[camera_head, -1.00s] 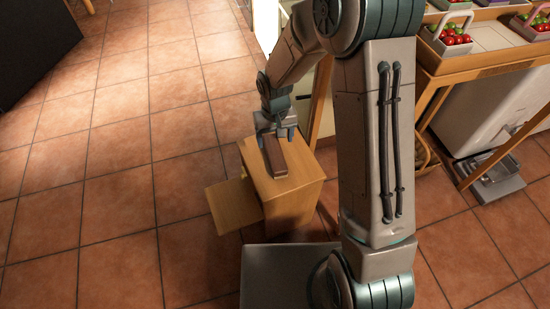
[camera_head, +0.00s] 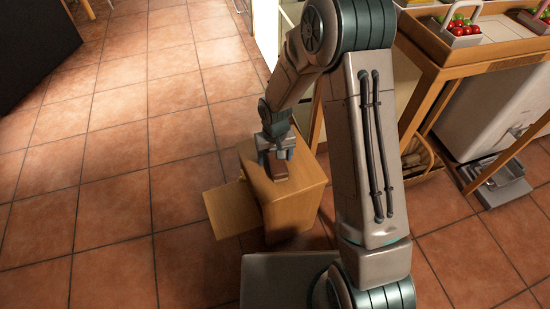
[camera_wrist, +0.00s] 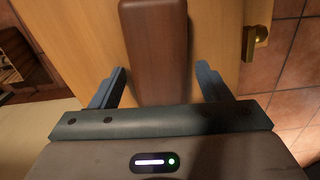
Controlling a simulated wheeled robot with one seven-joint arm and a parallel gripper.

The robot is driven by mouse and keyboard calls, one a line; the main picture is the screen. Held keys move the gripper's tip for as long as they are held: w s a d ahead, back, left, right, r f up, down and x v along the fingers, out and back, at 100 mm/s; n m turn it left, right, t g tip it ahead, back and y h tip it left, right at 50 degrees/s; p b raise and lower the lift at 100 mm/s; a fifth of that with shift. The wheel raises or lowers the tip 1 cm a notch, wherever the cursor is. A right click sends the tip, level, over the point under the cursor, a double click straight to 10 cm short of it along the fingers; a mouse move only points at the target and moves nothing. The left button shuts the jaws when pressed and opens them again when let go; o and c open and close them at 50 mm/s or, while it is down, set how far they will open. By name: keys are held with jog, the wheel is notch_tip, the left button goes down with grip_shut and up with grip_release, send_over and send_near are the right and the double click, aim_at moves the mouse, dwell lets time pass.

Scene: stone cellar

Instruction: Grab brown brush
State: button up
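The brown brush (camera_wrist: 156,50) shows in the wrist view as a long dark-brown block lying on a wooden cabinet top (camera_wrist: 88,35). Its lower end lies between the two fingers of my gripper (camera_wrist: 160,88), with a gap on each side. The fingers are open and apart from it. In the head view the brush (camera_head: 279,173) is partly hidden under my gripper (camera_head: 276,158), which is over the small wooden cabinet (camera_head: 305,183). No bristles can be made out.
The cabinet's door (camera_head: 232,208) stands open to the left, and a brass fitting (camera_wrist: 254,42) is at its edge. A wooden stand (camera_head: 455,62) with produce crates (camera_head: 465,32) is to the right. The tiled floor at left is clear.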

jog(key=c, duration=1)
jog(key=shift+r, duration=0.1)
